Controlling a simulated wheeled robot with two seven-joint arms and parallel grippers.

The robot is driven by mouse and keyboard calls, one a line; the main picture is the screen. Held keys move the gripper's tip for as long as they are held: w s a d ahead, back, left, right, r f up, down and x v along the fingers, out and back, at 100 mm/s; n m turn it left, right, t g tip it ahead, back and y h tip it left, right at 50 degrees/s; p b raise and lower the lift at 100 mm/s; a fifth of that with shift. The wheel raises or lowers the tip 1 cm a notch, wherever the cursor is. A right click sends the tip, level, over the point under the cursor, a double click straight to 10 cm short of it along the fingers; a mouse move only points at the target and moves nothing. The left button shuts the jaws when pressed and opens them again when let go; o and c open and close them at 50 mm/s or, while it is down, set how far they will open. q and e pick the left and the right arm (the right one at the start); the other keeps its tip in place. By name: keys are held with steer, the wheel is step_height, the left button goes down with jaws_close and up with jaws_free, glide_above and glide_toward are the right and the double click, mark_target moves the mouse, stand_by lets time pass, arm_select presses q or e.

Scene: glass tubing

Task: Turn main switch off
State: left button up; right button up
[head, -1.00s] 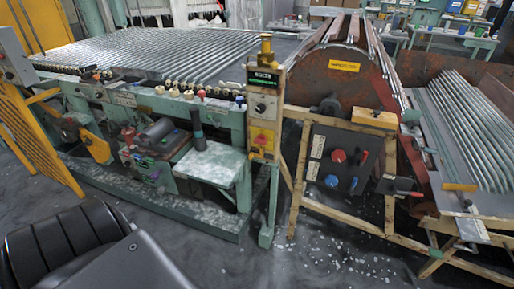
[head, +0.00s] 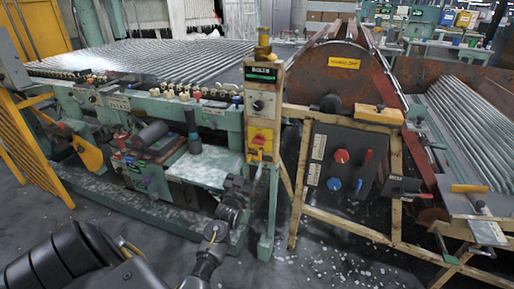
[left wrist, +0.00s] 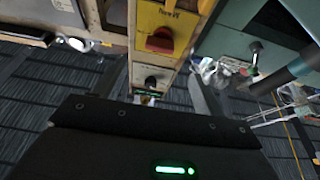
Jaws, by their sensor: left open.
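The main switch, taken to be the red knob (head: 258,142) on a yellow box, sits low on the narrow control post (head: 263,90) in the head view. In the left wrist view, the red knob (left wrist: 160,40) shows on its yellow plate at the top. My left gripper (head: 250,178) is below and slightly left of the yellow box, apart from the red knob. It is open, with its fingers (left wrist: 160,85) spread to both sides in the left wrist view. Nothing is held. The knob's exact setting is too small to tell. My right gripper is not in view.
A black rotary knob (head: 258,105) is above the yellow box. The green bench (head: 205,165) stands left of the post. A dark panel (head: 340,165) with red and blue knobs stands right of it. Open floor (head: 330,262) lies in front.

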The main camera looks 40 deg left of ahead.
mark_target(259, 141)
arm_select(q)
steer(key=x, duration=1)
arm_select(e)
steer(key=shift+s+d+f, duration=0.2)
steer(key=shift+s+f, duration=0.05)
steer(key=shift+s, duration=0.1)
arm_select(q)
steer(key=shift+f, duration=0.1)
steer(key=shift+c, duration=0.4)
steer(key=c, duration=0.9)
